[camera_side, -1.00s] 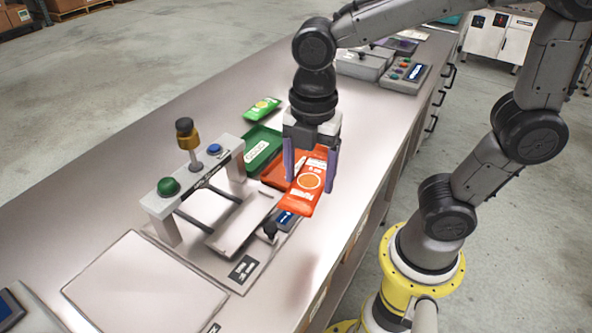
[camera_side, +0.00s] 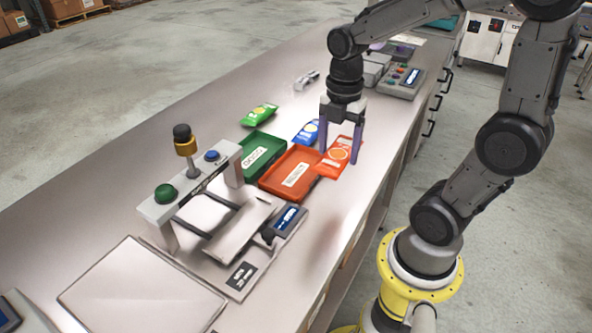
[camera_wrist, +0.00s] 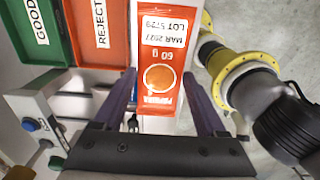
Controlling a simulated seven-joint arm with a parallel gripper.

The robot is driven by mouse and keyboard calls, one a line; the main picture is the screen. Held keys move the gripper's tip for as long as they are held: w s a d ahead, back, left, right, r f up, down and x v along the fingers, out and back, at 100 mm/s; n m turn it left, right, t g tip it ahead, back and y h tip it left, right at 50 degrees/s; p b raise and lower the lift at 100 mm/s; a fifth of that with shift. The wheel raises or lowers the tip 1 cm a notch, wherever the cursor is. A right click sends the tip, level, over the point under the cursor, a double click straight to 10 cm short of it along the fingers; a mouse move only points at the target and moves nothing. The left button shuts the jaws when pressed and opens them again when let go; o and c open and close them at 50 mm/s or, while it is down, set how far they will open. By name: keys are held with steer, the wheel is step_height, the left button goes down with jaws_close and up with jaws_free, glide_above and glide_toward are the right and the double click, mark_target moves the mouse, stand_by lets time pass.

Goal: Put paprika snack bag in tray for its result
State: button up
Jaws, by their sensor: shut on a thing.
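The paprika snack bag (camera_side: 342,150) is orange-red with a pale label and an orange round. My gripper (camera_side: 339,158) is shut on it, with purple fingers on either side, near the right end of the orange tray. In the wrist view the bag (camera_wrist: 162,60) hangs between the fingers, showing "MAR 2027", "LOT 5729" and "60 g". The orange tray (camera_side: 270,177), labelled REJECT in the wrist view (camera_wrist: 112,50), looks empty. The green tray (camera_side: 249,165), labelled GOOD in the wrist view (camera_wrist: 57,50), stands beside it and looks empty. The weigher's display (camera_side: 287,219) is too small to read.
The weigher frame (camera_side: 190,185) with a green button, a blue button and a lamp post stands left of the trays. A green bag (camera_side: 259,115) and a blue bag (camera_side: 306,131) lie behind the trays. Grey boxes (camera_side: 375,72) stand at the far end. The left foreground holds a flat plate (camera_side: 140,290).

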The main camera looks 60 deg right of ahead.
steer(key=w+d+f, duration=0.3)
steer(key=w+f, duration=0.1)
steer(key=w, duration=0.4)
glide_above(295, 175)
steer(key=f, duration=0.5)
steer(key=shift+s, duration=0.25)
steer(key=shift+w+f, duration=0.2)
steer(key=shift+f, duration=1.6)
steer(key=shift+f, duration=0.1)
steer(key=o, duration=1.4)
steer(key=shift+o, duration=0.2)
